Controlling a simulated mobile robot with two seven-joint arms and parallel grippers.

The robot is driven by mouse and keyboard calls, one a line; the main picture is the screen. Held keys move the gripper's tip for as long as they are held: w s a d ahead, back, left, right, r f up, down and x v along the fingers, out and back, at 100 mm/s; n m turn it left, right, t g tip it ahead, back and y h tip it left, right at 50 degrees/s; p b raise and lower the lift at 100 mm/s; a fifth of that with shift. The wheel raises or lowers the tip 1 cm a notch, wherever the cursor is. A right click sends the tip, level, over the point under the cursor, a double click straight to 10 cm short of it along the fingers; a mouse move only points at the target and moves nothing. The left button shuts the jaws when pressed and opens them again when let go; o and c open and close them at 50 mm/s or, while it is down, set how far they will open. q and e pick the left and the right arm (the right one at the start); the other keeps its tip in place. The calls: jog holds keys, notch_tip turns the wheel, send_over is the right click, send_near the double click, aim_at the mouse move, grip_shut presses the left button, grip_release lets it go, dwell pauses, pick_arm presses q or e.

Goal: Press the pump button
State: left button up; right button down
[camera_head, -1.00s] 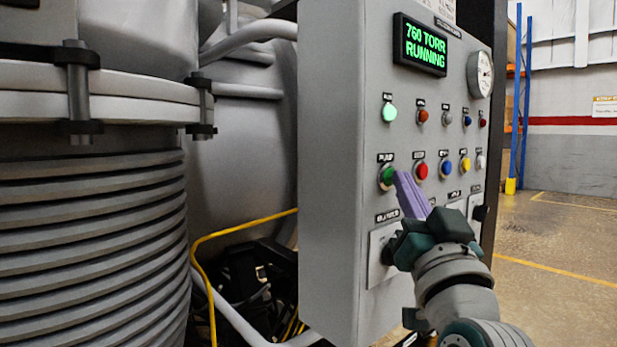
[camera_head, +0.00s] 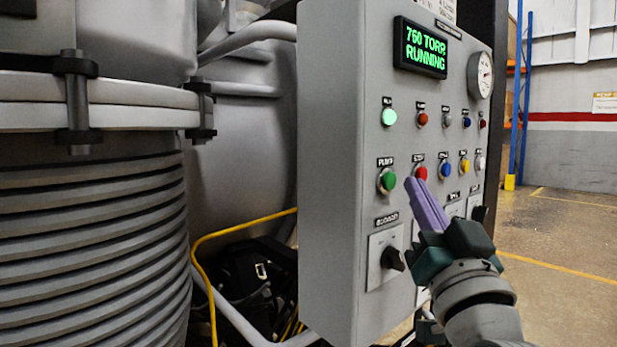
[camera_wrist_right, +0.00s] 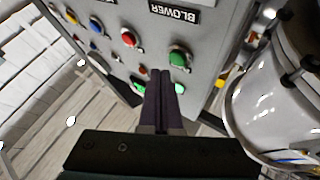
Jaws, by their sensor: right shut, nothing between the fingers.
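The green pump button (camera_head: 387,181) sits at the left end of the lower button row on the grey control panel (camera_head: 332,180), under a small label. My right gripper (camera_head: 411,182) is shut and empty, its purple fingers pointing at the panel just right of the green button and below the red one (camera_head: 421,173). A gap shows between the fingertips and the green button. In the right wrist view the green button (camera_wrist_right: 180,57) is beside the fingertips (camera_wrist_right: 160,76), uncovered. The display (camera_head: 421,47) reads 760 TORR RUNNING. My left gripper is not in view.
A lit green lamp (camera_head: 389,117) is above the pump button. Blue (camera_head: 446,169) and yellow (camera_head: 464,165) buttons continue the lower row. A black selector knob (camera_head: 392,259) sticks out below. A ribbed grey vessel (camera_head: 90,230) stands left; open floor (camera_head: 560,240) is right.

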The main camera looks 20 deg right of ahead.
jog(key=s, duration=0.1)
jog(key=s+d+p, duration=0.1)
jog(key=s+p, duration=0.1)
jog(key=s, duration=0.1)
jog(key=shift+s+d, duration=0.1)
jog(key=shift+d, duration=0.25)
dwell(0.5)
